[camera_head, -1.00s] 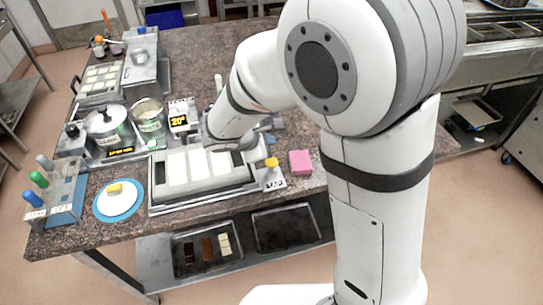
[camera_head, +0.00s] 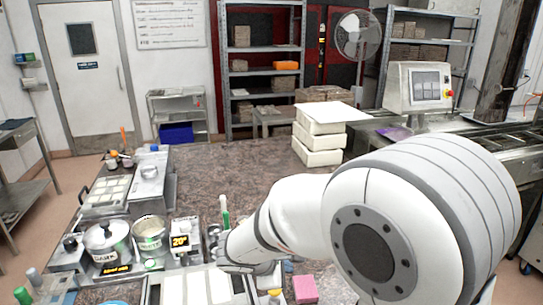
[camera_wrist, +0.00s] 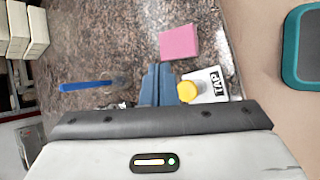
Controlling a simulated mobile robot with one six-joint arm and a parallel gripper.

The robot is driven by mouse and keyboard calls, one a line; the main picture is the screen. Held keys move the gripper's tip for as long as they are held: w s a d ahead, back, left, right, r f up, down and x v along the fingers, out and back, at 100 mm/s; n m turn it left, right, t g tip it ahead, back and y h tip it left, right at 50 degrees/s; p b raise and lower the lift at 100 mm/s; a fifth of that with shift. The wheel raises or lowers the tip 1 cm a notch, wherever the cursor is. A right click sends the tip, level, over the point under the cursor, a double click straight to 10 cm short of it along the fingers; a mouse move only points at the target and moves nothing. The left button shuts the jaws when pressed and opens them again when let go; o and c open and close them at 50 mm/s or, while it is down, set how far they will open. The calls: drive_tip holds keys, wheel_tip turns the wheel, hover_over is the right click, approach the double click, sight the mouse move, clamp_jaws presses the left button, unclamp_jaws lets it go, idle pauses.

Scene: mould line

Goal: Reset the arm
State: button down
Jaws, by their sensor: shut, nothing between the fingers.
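My arm reaches across the right of the head view, with my gripper end low over the counter by the white mould (camera_head: 195,288). The fingertips are hard to make out there. In the wrist view my gripper (camera_wrist: 157,78) shows as two blue-grey fingers side by side, shut with nothing between them. They point over the brown speckled counter (camera_wrist: 110,45). A pink block (camera_wrist: 179,42) lies just beyond the fingertips, apart from them. A yellow-capped item on a "TAP" card (camera_wrist: 215,84) is right beside the fingers.
A blue-handled tool (camera_wrist: 85,86) lies left of the fingers. The dark pot (camera_head: 108,240), the white pot (camera_head: 150,232) and a display reading 20° (camera_head: 181,240) stand at the left. White boxes (camera_head: 318,140) are stacked at the counter's back. The counter's middle (camera_head: 240,165) is mostly clear.

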drive_tip(key=s+d+r+m+g+y, duration=0.1)
drive_tip(key=s+d+r+m+y, duration=0.2)
drive_tip(key=s+d+m, duration=0.3)
drive_tip(key=s+d+r+m+g+y, duration=0.1)
drive_tip(key=s+d+r+m, duration=0.3)
drive_tip(key=s+m, duration=0.7)
drive_tip(key=shift+s+d+r+g+y, duration=0.3)
drive_tip(key=shift+s+d+r+y, duration=0.1)
drive_tip(key=shift+d+y, duration=0.5)
drive_tip(key=shift+w, duration=0.15)
idle(0.8)
